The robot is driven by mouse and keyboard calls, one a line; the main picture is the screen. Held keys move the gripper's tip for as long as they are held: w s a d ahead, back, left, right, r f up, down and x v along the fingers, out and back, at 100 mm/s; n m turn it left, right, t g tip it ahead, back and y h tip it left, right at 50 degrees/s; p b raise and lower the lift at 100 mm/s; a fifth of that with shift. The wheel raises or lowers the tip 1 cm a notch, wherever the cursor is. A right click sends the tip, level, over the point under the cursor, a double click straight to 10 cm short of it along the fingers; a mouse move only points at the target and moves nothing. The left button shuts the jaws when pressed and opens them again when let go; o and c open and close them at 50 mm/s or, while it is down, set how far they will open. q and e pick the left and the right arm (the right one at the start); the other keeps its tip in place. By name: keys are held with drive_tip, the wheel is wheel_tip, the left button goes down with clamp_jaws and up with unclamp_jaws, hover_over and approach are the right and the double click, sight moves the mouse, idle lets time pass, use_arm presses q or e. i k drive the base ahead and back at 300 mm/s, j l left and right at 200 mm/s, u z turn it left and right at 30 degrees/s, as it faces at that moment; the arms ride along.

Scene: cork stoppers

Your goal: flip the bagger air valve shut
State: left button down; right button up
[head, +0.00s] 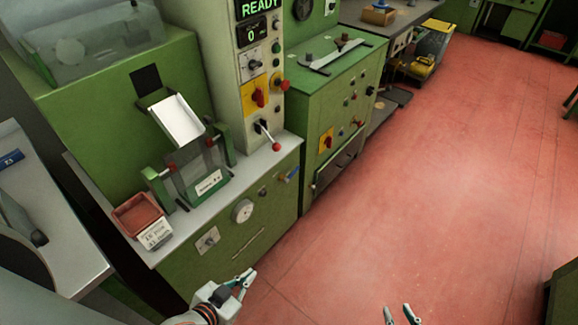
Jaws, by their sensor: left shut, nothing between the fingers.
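The green bagger cabinet (225,232) stands at the left with a grey top. A small valve with a blue handle (289,174) is on the upper right of its front face; it looks like the air valve, but its exact position is too small to tell. My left gripper (247,279) is shut and empty, in front of the cabinet, below and left of the blue handle and apart from it. My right gripper (401,312) shows only its fingertips at the bottom edge. They are apart, with nothing visible between them, over the red floor.
A lever with a red ball (275,146) sticks out above the cabinet top. A dial gauge (242,211) is on the front face. A red bin (141,213) stands on the top's left end. Another green machine (335,95) adjoins at right. The red floor (430,190) is clear.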

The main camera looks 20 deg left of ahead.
sight(287, 179)
drive_tip(key=i+l+u, duration=0.15)
drive_tip(key=l+u, duration=0.25)
drive_tip(key=i+l+u, duration=0.15)
drive_tip(key=u, duration=0.25)
drive_tip(key=i+l+u, duration=0.1)
drive_tip(key=l, duration=0.4)
drive_tip(key=i+l+u, duration=0.15)
drive_tip(key=l, duration=0.35)
